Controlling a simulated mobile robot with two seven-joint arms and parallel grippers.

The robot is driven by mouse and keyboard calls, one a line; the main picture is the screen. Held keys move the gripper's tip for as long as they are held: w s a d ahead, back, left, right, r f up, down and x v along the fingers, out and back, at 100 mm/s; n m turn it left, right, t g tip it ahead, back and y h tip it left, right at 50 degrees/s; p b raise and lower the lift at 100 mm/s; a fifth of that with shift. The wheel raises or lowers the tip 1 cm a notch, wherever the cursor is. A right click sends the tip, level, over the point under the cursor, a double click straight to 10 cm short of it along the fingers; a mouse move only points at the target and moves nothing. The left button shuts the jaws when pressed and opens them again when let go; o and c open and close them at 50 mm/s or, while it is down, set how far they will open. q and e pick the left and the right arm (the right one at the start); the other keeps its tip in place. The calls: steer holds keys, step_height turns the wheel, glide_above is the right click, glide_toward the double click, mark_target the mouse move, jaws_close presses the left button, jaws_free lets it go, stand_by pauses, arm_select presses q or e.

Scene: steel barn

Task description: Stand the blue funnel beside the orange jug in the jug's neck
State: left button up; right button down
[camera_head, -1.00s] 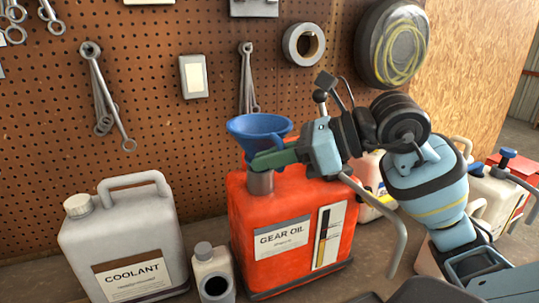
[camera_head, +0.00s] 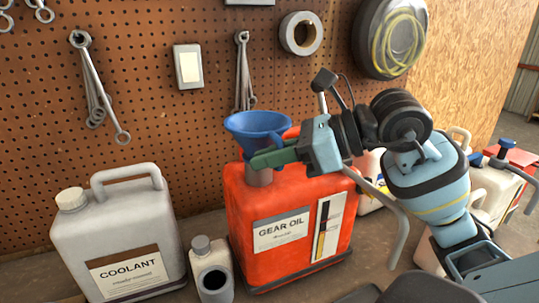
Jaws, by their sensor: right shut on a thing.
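The orange jug (camera_head: 285,215), labelled GEAR OIL, stands upright on the bench in the middle of the head view. The blue funnel (camera_head: 257,124) is upright, wide mouth up, directly over the neck. My right gripper (camera_head: 270,158) comes in from the right and is shut on the funnel, its green fingers at the funnel's lower part. The fingers hide the funnel's spout, so I cannot tell how deep it sits in the neck. My left gripper is not in view.
A grey coolant jug (camera_head: 117,240) and a small grey bottle (camera_head: 211,270) stand left of the orange jug. More containers (camera_head: 495,190) stand at the right. A pegboard (camera_head: 150,60) with wrenches and a tape roll (camera_head: 301,33) rises behind.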

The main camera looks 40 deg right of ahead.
steer(key=c, duration=1.4)
jaws_free()
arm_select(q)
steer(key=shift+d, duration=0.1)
